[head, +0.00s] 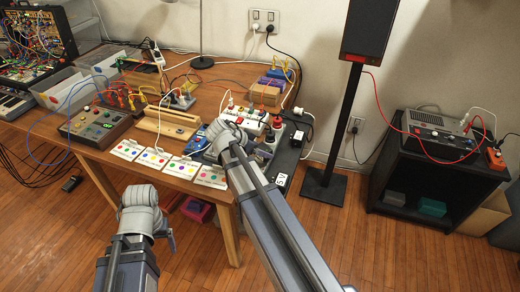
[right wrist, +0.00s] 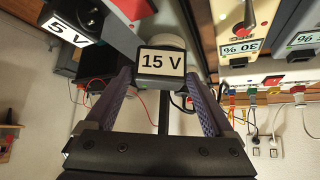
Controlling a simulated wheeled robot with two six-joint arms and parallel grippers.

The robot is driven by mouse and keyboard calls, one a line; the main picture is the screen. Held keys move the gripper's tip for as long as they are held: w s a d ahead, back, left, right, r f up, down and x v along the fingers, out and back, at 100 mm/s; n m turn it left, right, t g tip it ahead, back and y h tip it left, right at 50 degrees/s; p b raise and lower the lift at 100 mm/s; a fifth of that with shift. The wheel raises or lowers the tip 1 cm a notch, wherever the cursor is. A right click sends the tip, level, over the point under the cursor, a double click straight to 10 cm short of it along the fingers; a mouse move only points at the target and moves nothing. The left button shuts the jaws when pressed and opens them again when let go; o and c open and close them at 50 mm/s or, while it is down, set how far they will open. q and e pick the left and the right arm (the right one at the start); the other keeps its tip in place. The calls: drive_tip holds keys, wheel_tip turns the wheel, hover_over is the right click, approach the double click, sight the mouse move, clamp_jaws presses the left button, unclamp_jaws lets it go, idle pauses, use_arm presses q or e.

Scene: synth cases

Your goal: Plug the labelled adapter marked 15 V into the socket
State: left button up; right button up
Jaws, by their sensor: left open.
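The adapter marked 15 V (right wrist: 161,62) is a dark block with a white label, seen in the right wrist view. It sits between the two purple fingers of my right gripper (right wrist: 160,80), which appear shut on its sides. In the head view my right gripper (head: 262,152) is over the table's right front corner, beside the white power strip (head: 244,120); the adapter is hard to make out there. My left gripper (head: 168,234) is open, low in front of the table and away from the adapter. I cannot tell which socket opening the adapter faces.
A black adapter marked 5 V (right wrist: 70,24) is close by at upper left in the right wrist view. Colour-dot cards (head: 157,158) line the table's front edge. A wooden tray (head: 165,128), a small mixer (head: 95,127) and cables lie behind. A speaker stand (head: 325,186) stands right.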

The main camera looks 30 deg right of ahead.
drive_tip(key=shift+o, duration=0.7)
drive_tip(key=shift+r, duration=0.1)
drive_tip(key=w+p+v, duration=0.1)
drive_tip(key=p+v, duration=0.4)
drive_tip(key=v, duration=0.2)
drive_tip(key=shift+s+a+r+p, duration=0.25)
drive_tip(key=shift+s+a+p, duration=0.1)
drive_tip(key=shift+s, duration=0.15)
drive_tip(key=shift+d, duration=0.1)
drive_tip(key=b+x, duration=0.6)
drive_tip(key=x, duration=0.1)
drive_tip(key=shift+d+f, duration=0.15)
drive_tip(key=shift+f, duration=0.25)
drive_tip(key=shift+d+r+p, duration=0.1)
drive_tip(key=shift+r+p, duration=0.3)
drive_tip(key=shift+p, duration=0.05)
drive_tip(key=shift+f, duration=0.1)
